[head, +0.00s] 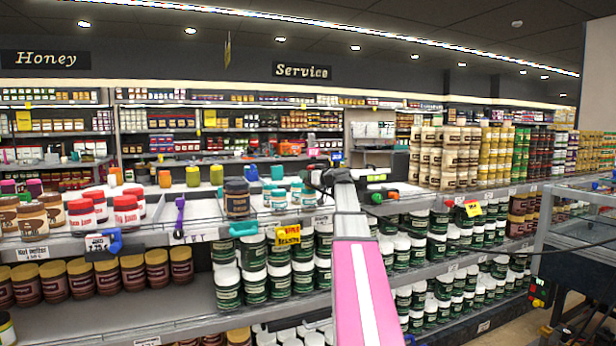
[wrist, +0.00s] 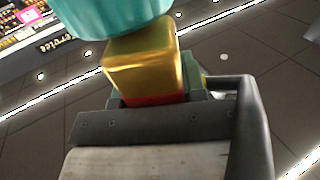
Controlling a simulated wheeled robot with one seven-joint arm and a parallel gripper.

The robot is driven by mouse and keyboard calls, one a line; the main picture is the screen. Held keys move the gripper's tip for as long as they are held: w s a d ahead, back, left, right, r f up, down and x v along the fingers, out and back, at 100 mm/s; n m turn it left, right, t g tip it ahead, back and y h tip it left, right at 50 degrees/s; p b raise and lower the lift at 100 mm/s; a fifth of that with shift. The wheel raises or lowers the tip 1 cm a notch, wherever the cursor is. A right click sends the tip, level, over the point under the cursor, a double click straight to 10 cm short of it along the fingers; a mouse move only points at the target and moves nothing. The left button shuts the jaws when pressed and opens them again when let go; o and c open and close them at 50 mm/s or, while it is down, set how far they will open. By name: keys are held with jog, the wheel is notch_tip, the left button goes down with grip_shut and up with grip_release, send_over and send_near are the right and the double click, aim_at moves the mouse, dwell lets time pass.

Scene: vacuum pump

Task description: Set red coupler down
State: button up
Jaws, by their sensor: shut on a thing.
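In the wrist view my gripper (wrist: 155,102) is shut on a part whose red base (wrist: 155,99) shows between the jaws. A glossy gold block (wrist: 143,68) rises from the red base, and a ribbed teal piece (wrist: 112,16) sits beyond it, cut off by the frame edge. I take this part to be the red coupler. In the head view my gripper (head: 322,183) is small and dark at the far end of my arm, over the upper shelf. The held part cannot be made out there.
The upper shelf holds red-lidded jars (head: 125,209), a dark jar (head: 237,198) and a purple tool (head: 180,216). A teal clip (head: 243,229) and a blue clip (head: 110,241) are at its front edge. Green jars (head: 282,282) fill the shelf below.

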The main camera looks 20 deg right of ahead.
jog(key=o, duration=1.2)
jog(key=shift+f, duration=0.1)
jog(key=shift+c, duration=0.2)
jog(key=shift+f, duration=0.1)
